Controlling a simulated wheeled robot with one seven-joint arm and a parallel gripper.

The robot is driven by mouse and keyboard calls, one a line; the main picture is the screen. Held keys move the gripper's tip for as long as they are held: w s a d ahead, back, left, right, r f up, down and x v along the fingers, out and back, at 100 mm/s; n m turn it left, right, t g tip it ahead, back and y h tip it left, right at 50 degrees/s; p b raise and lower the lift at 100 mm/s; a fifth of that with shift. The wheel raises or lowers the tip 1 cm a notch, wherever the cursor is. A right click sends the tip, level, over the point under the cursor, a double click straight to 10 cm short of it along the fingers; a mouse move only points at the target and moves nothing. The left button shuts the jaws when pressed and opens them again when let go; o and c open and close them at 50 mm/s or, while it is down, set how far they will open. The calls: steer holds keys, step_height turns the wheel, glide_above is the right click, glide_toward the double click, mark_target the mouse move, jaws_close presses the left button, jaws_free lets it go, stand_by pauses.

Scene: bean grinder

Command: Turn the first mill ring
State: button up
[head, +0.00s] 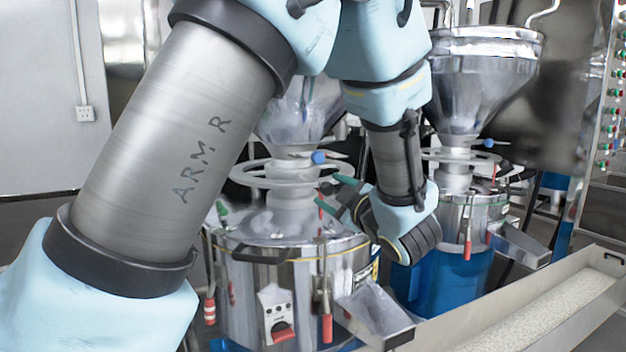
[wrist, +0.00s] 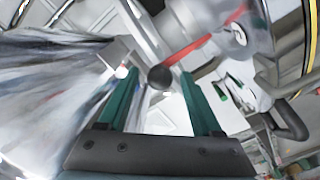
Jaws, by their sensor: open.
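The first mill (head: 290,285) is the nearer steel machine, with a funnel hopper above it. Its pale ring (head: 250,173) lies flat around the neck under the hopper, with a blue ball knob (head: 319,157) on its right side. My gripper (head: 334,189) is just right of the neck, close to the ring's level, partly hidden by my arm. In the wrist view the two green fingers are apart. A dark round knob (wrist: 160,78) shows between their tips; I cannot tell whether it touches either finger.
A second mill (head: 455,215) with a hopper stands behind to the right. A long trough of pale grains (head: 545,305) runs along the lower right. Red-handled levers (head: 327,328) and a discharge chute (head: 376,312) stick out from the first mill. A red bar (wrist: 205,40) crosses beyond my fingers.

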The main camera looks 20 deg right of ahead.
mark_target(315, 180)
steer(key=w, duration=0.2)
steer(key=w+p, duration=0.1)
steer(key=w, duration=0.2)
steer(key=w+p, duration=0.1)
steer(key=w, duration=0.2)
steer(key=shift+a, duration=0.35)
jaws_close()
stand_by(1.0)
